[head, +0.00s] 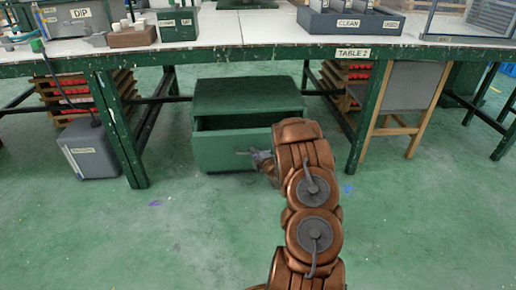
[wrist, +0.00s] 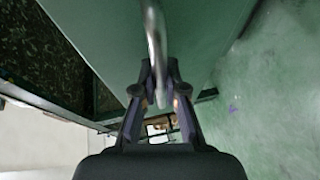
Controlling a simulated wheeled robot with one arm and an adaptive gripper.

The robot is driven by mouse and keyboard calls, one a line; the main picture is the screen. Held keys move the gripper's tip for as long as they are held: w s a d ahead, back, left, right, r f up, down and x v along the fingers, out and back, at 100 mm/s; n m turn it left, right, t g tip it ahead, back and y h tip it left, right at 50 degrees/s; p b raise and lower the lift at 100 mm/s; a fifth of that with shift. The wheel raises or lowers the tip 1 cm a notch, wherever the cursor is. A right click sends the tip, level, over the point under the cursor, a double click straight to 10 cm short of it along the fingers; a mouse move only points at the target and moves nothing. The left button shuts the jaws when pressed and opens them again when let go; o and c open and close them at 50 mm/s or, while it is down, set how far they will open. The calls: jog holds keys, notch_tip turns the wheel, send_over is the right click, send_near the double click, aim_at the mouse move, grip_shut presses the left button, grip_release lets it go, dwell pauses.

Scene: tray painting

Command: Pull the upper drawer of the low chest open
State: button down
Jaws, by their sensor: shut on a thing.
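The low green chest (head: 248,95) stands on the floor under the table. Its upper drawer (head: 215,152) is pulled out part way, with a dark gap showing between its front and the chest top. The drawer's metal handle (wrist: 152,30) is a curved bar on the green drawer front (wrist: 105,30). My gripper (head: 255,154) is at the drawer front in the head view. In the wrist view my gripper (wrist: 154,78) has its fingers shut on the handle, one on each side. My arm hides the right part of the drawer front.
Table 2 (head: 353,53) spans above the chest, with green legs (head: 120,135) on both sides. A grey bin (head: 90,150) stands left of the chest. A wooden-framed grey chair (head: 408,90) stands to the right. The green floor in front of the chest is clear (head: 180,235).

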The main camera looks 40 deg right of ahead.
jog(key=s+a, duration=0.4)
jog(key=s, duration=0.1)
jog(key=shift+s+a+b, duration=0.15)
jog(key=shift+a+b, duration=0.1)
jog(key=shift+b, duration=0.15)
jog(key=c, duration=1.2)
grip_release()
jog(key=shift+s, duration=0.15)
jog(key=v, duration=1.1)
jog(key=shift+s, duration=0.3)
